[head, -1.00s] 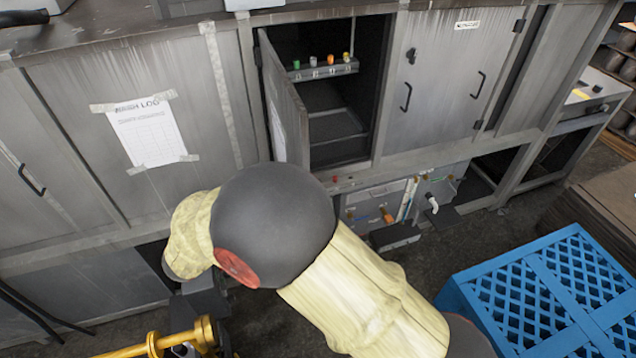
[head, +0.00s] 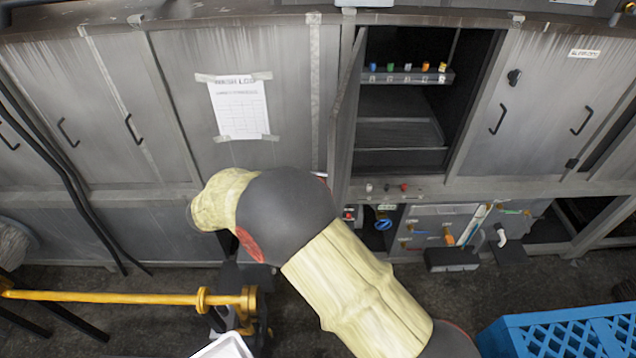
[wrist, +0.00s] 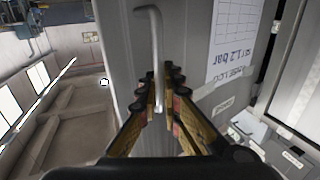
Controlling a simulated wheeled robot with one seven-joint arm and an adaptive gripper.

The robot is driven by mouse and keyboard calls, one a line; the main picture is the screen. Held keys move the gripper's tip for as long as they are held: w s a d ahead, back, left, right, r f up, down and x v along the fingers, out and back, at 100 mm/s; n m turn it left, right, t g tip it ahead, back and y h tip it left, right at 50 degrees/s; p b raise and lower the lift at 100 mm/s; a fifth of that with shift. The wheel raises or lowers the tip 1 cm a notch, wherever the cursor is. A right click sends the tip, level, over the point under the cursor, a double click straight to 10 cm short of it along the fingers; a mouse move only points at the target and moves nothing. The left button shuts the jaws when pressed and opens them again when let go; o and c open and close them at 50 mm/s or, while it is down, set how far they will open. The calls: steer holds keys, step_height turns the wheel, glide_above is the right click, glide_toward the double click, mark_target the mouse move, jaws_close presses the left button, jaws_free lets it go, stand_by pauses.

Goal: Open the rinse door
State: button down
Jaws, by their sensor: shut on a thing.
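A grey metal door (head: 345,115) stands swung out at the left of an open cabinet bay (head: 405,100) in the head view, seen nearly edge-on. I cannot read a rinse label on it. In the wrist view the grey door panel (wrist: 185,45) fills the middle, with a pale upright bar handle (wrist: 155,45) on its face. My gripper (wrist: 160,88) is shut on the lower part of this handle. In the head view my gripper is hidden behind my own arm.
The bay holds a rail of coloured knobs (head: 408,75) and shelves. A taped log sheet (head: 240,105) is on the panel left of the door. A blue crate (head: 570,335) stands front right; a yellow bar (head: 110,297) is at front left.

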steer(key=c, duration=2)
jaws_free()
steer(key=shift+s+a, duration=0.1)
steer(key=shift+a, duration=0.05)
steer(key=v, duration=1.1)
steer(key=shift+s+a, duration=0.1)
steer(key=shift+a, duration=0.25)
